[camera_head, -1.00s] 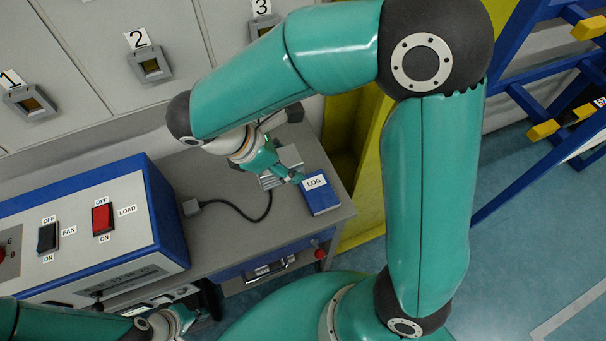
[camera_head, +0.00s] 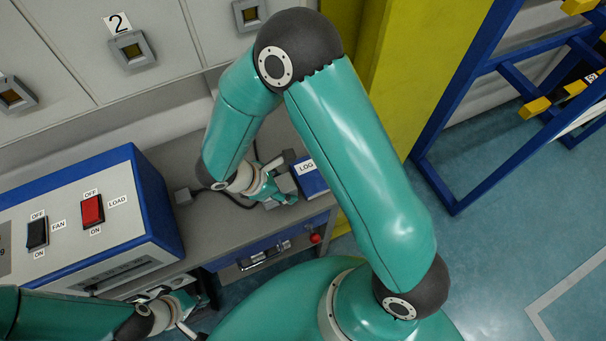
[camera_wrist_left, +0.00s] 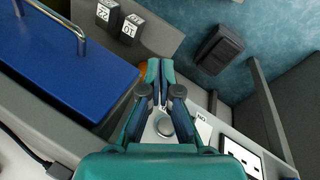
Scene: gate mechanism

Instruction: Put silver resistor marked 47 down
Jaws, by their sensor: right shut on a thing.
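My right gripper (camera_head: 276,190) is low over the grey bench, just left of the blue LOG book. It is shut on a small silver-grey block, the silver resistor (camera_head: 286,183); its marking cannot be read. The arm and fingers partly cover it, and I cannot tell whether it touches the bench. My left gripper (camera_head: 192,330) is at the lower edge of the head view, in front of the bench. In the left wrist view its fingertips (camera_wrist_left: 161,72) are together with nothing seen held between them.
The blue LOG book (camera_head: 310,177) lies at the bench's right end. A blue-and-grey control box (camera_head: 90,225) with switches stands to the left. In the left wrist view, two dark blocks marked 22 (camera_wrist_left: 107,14) and 10 (camera_wrist_left: 131,28) sit on a grey surface.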

